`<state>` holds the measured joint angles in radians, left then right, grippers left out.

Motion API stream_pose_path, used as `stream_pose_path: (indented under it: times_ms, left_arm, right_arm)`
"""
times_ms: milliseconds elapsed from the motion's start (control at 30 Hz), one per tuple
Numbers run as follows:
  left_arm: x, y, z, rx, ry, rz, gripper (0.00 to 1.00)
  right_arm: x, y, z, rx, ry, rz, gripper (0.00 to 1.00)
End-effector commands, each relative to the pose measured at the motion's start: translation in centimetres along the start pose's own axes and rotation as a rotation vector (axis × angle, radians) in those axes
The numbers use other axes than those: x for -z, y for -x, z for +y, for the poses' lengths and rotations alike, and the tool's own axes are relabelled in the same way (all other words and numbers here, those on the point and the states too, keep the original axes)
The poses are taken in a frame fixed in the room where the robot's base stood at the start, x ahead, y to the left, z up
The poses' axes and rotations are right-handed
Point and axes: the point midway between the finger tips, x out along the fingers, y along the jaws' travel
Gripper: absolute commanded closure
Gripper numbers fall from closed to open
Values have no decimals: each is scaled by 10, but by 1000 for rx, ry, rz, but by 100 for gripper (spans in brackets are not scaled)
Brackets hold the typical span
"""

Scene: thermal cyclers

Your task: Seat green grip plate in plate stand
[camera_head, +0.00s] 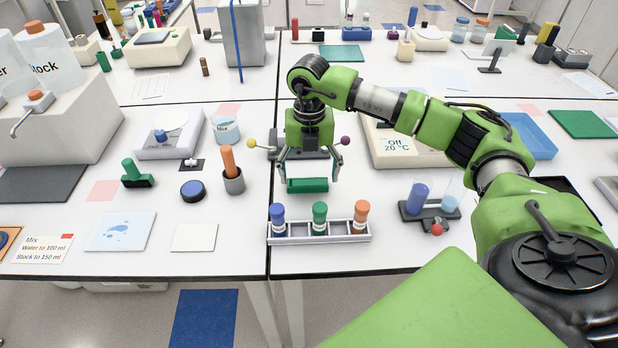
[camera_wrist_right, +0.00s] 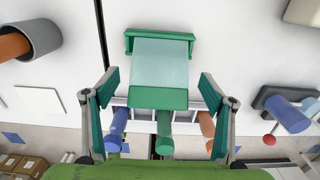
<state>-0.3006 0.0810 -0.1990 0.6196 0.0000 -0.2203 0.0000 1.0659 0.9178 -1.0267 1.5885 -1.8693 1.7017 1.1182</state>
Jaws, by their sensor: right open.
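The green grip plate (camera_wrist_right: 158,98) shows in the right wrist view as a green bar on a pale translucent sheet. A second green bar with raised ends (camera_wrist_right: 160,38) lies at the sheet's far edge; I cannot tell whether it is the plate stand. My right gripper (camera_wrist_right: 157,110) is open, its fingers either side of the near green bar with gaps on both sides. In the head view the right gripper (camera_head: 309,175) hangs over the table, with green (camera_head: 307,186) showing between its fingers. The gripper hides part of what stands behind it. My left gripper is not in view.
A grey rack (camera_head: 335,238) with blue, green and orange capped tubes stands just in front of the gripper. A dark holder (camera_head: 415,212) with a blue tube is to its right, a grey cup (camera_head: 233,182) with an orange handle to its left. A cycler reading "Off" (camera_head: 397,146) stands behind right.

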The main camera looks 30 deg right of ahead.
Motion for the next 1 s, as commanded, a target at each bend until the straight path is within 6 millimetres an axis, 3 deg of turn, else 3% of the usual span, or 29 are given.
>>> stream_pose_path:
  times_ms: [33, 200, 433, 467, 600, 633, 1000]
  left_arm:
    - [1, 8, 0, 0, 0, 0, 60]
    - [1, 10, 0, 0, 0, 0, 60]
    - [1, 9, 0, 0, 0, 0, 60]
    - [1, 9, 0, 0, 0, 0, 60]
    - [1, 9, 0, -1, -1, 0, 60]
    - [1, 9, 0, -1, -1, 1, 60]
    - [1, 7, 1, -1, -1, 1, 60]
  right_arm:
    - [1, -5, 0, 2, -1, 4, 24]
    - [0, -22, 0, 0, -1, 1, 24]
    - [0, -25, 1, -1, 0, -1, 24]
    - [0, -24, 1, -1, 0, -1, 29]
    - [0, -24, 1, -1, 0, -1, 65]
    - [0, -24, 1, -1, 0, -1, 68]
    - [-1, -22, 1, -2, 0, -2, 68]
